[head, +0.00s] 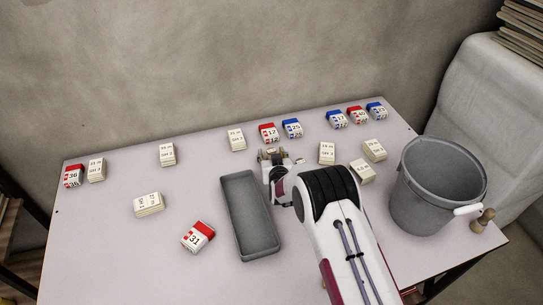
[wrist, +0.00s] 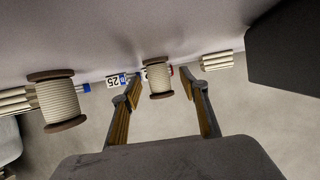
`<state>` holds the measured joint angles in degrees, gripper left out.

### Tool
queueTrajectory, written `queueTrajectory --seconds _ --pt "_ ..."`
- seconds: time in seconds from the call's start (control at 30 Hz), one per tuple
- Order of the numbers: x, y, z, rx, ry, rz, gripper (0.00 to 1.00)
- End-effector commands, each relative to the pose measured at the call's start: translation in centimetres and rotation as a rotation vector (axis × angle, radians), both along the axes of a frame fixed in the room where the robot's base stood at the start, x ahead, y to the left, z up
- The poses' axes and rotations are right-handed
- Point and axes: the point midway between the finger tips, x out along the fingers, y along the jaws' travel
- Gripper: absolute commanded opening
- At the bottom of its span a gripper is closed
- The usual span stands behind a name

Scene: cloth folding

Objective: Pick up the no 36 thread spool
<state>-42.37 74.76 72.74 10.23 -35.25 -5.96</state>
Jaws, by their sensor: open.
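A box marked 36 (head: 73,176), red and white, stands at the far left of the table in the head view. No spool is visible beside it. My gripper (head: 273,157) is low over the table right of the grey tray, far from that box. In the wrist view my gripper (wrist: 158,95) is open. A cream thread spool (wrist: 158,80) with brown ends shows between its fingertips. I cannot tell whether it is inside the jaws or beyond them. A second cream spool (wrist: 57,103) is at the left there. I see no number on either spool.
The grey tray (head: 238,250) lies left of my arm. A grey bucket (head: 412,195) stands at the right. Box 31 (head: 197,237) is near the front; box 12 (head: 268,133) and box 25 (head: 292,128) are behind my gripper. Several cream blocks are scattered about. The left front is clear.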

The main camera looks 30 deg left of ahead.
Motion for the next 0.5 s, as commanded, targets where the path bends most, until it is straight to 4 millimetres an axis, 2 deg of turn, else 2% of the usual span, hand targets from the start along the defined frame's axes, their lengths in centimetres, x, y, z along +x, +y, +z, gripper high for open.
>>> queueTrajectory --seconds 0.17,0.2,0.33,0.5 --pt "-0.01 -0.01 0.00 0.000 0.000 0.000 0.44" --pt "-0.01 -0.01 0.00 0.000 0.000 0.000 0.41" --pt "-0.01 -0.01 0.00 0.000 0.000 0.000 0.08" --pt "0.00 0.00 0.02 0.000 0.000 0.000 0.07"
